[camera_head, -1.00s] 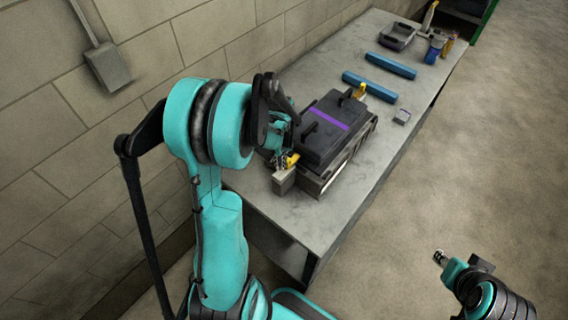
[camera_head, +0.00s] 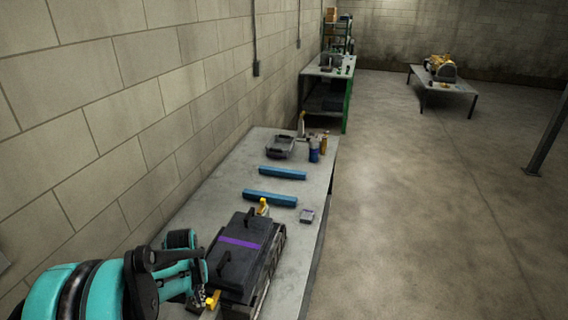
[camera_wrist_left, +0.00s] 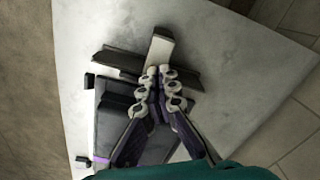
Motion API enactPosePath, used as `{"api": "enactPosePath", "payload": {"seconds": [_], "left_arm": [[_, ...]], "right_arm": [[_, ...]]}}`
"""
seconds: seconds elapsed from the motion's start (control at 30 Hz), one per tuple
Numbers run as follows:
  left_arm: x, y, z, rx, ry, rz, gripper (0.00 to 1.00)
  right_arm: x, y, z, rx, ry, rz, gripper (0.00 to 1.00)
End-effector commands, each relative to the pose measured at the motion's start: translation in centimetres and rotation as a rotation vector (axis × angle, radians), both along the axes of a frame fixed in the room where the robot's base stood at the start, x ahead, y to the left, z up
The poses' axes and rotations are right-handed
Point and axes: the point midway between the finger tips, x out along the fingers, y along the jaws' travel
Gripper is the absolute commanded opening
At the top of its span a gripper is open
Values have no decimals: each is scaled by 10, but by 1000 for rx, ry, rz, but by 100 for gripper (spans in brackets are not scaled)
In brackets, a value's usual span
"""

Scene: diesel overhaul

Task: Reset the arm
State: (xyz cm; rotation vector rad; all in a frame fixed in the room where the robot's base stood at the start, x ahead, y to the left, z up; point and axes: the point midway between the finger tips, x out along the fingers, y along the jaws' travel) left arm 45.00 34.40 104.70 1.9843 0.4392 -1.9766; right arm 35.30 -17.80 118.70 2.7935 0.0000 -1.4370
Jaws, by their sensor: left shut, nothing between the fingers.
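My left arm comes in at the bottom left of the head view, beside the near end of a grey workbench (camera_head: 218,192). My left gripper (camera_wrist_left: 158,74) shows clearly in the left wrist view, its fingers together with nothing between them. In that view it is in front of a dark case-like block (camera_wrist_left: 112,118) with a purple stripe and a pale bar (camera_wrist_left: 158,48). The head view shows the dark block (camera_head: 236,264) just right of my left wrist. Whether the fingers touch anything is unclear. My right gripper is out of view.
Two blue bars (camera_head: 270,198) lie across the bench. A block wall runs along the left. A low table (camera_head: 443,84) stands far back. Open floor lies to the right.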

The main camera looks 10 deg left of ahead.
Motion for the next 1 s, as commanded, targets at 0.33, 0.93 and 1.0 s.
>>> {"api": "enactPosePath", "payload": {"seconds": [0.33, 0.93, 1.0], "left_arm": [[-19, -64, 20, 63, -189, -145, 0], [-94, -163, -4, 133, -591, -413, 0], [-96, -165, -4, 134, -603, -420, 0]], "right_arm": [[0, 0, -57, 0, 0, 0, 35], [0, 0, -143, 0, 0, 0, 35], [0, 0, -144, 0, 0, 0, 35]]}}
